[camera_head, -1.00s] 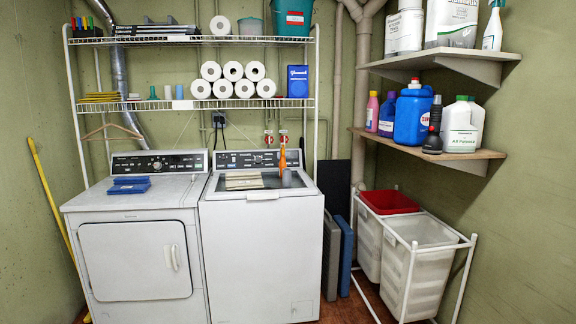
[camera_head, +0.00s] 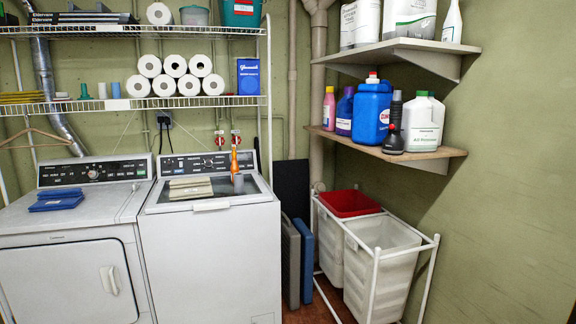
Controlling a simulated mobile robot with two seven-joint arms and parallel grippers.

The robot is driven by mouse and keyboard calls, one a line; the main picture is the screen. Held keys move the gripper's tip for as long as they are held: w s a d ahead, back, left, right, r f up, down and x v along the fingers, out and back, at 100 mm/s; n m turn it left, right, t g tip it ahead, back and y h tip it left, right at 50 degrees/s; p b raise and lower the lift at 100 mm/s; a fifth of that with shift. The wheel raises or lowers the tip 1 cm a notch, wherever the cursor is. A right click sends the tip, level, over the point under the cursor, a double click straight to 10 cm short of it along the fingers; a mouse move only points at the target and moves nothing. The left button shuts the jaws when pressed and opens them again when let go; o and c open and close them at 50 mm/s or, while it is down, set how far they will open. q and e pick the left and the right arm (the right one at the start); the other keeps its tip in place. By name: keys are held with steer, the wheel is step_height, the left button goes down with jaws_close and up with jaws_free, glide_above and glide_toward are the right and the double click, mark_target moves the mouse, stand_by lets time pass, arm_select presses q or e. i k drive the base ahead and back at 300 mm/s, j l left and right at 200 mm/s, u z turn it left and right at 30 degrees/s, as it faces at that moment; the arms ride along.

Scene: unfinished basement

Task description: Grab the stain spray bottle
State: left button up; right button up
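No readable label marks a stain spray bottle. A white bottle (camera_head: 452,22) with a spray-bottle shape stands at the right end of the upper wall shelf (camera_head: 405,48), its top cut off by the picture edge. A dark bottle with a narrow neck (camera_head: 394,125) stands at the front of the lower wall shelf (camera_head: 390,150). A slim orange item (camera_head: 234,160) stands upright on the washer (camera_head: 210,250) beside a small grey cup (camera_head: 238,183); I cannot tell what it is. Neither of my grippers is in view.
The lower shelf also holds a blue jug (camera_head: 371,112), a pink bottle (camera_head: 329,108), a purple bottle (camera_head: 345,112) and a white jug (camera_head: 424,122). A hamper frame with bins (camera_head: 378,262) stands below the shelves. Folded panels (camera_head: 301,260) lean beside the washer.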

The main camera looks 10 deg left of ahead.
mark_target(235, 167)
steer(key=i+j+z, duration=0.15)
steer(key=i, duration=0.2)
steer(key=i+j+z, duration=0.2)
steer(key=i, duration=0.2)
steer(key=i+j+z, duration=0.15)
steer(key=i, duration=0.2)
steer(key=i+j, duration=0.3)
steer(key=i, duration=0.2)
steer(key=i+j, duration=0.3)
steer(key=i, duration=0.15)
